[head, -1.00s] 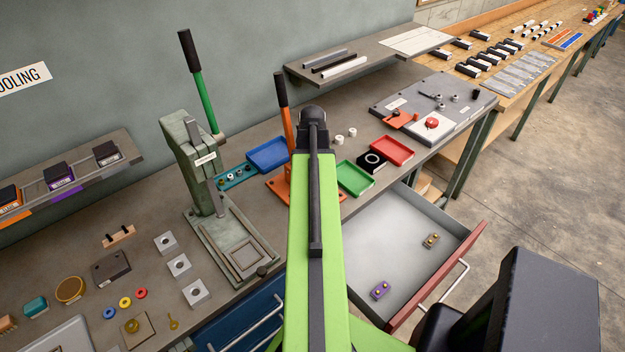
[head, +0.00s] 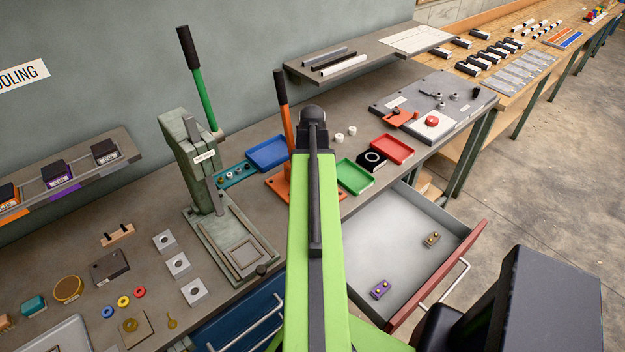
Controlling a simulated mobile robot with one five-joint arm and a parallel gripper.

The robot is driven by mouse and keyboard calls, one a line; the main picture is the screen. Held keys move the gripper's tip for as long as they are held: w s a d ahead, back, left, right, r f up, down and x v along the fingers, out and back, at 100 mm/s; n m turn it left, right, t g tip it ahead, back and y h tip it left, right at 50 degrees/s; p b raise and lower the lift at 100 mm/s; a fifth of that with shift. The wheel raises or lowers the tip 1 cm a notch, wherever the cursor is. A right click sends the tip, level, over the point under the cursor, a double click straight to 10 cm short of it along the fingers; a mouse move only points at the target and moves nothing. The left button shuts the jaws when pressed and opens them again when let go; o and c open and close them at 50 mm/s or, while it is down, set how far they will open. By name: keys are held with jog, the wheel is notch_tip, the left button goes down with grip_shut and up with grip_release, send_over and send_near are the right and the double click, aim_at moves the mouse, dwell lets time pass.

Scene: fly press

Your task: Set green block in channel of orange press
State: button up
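The orange press shows mostly behind my arm: its orange lever (head: 287,125) with a black grip stands up, and part of its orange base (head: 279,188) lies on the bench. Its channel is hidden by my arm. I cannot make out a plainly green block; a small teal block (head: 34,306) lies at the bench's lower left. My green arm reaches forward over the bench edge and ends in a dark joint in front of the orange press. My gripper's fingers are hidden beyond that joint, so I cannot see whether they hold anything.
A grey-green press (head: 190,150) with a green lever stands left of the orange one. Blue (head: 268,153), green (head: 355,177) and red (head: 392,149) trays lie around it. An open drawer (head: 410,235) holds a purple (head: 380,290) and a brown piece. A wall shelf (head: 75,180) carries dark blocks.

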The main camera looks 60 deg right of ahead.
jog(key=shift+s+a+f, duration=0.1)
jog(key=shift+a+f, duration=0.05)
jog(key=shift+f, duration=0.05)
dwell(0.6)
jog(key=o, duration=1.5)
jog(key=shift+a, duration=0.1)
jog(key=shift+o, duration=0.2)
jog(key=shift+r, duration=0.1)
jog(key=shift+d+r+p, duration=0.35)
jog(key=shift+r+p, duration=0.15)
jog(key=shift+p, duration=0.05)
notch_tip(320, 180, up, 17)
jog(key=p, duration=1.6)
jog(key=shift+a+f, duration=0.2)
jog(key=shift+a, duration=0.15)
